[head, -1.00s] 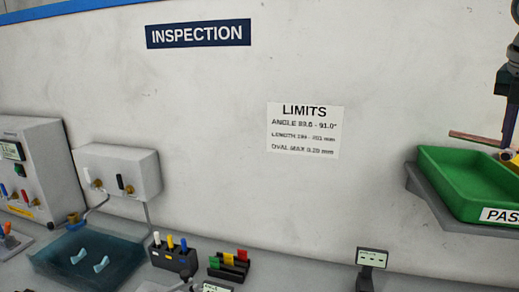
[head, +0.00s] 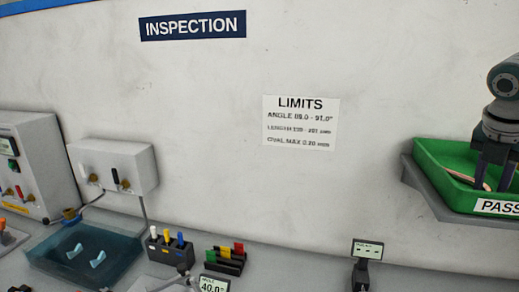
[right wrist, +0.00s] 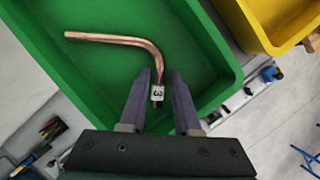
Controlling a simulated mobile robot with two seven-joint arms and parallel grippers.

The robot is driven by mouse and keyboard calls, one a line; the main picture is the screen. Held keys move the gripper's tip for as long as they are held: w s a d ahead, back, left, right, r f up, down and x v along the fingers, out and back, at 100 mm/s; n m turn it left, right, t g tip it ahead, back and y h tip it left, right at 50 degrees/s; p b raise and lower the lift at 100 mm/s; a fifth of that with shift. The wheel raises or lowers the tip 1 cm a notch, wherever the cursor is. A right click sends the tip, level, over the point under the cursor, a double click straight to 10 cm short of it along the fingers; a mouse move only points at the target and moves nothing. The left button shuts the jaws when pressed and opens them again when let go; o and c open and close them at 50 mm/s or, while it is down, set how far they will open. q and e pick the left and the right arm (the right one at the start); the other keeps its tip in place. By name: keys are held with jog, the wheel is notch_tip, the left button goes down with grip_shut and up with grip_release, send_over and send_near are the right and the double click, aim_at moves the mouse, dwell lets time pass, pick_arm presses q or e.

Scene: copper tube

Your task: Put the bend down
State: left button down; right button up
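The bend (right wrist: 150,45) is a copper tube with one curve and a white tag marked 3. It lies in the green PASS tray (right wrist: 205,20), its tagged leg between my right gripper's fingers in the right wrist view. In the head view part of the bend (head: 483,178) shows inside the green tray (head: 432,160). My right gripper (head: 493,180) points down into the tray. Its fingers (right wrist: 163,72) stand apart, with a gap beside the tube, so it looks open. My left gripper is not in view.
A yellow tray (right wrist: 258,30) stands beside the green one. A LIMITS sheet (head: 300,122) hangs on the wall. On the bench are a blue tray (head: 50,262), a small display (head: 367,250) and colored holders (head: 225,257).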

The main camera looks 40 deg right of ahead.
jog(key=shift+o, duration=1.2)
jog(key=shift+r, duration=0.1)
jog(key=shift+a+r, duration=0.1)
jog(key=shift+r, duration=0.2)
jog(key=p+v, duration=0.1)
jog(key=v, duration=1)
jog(key=shift+r, duration=0.1)
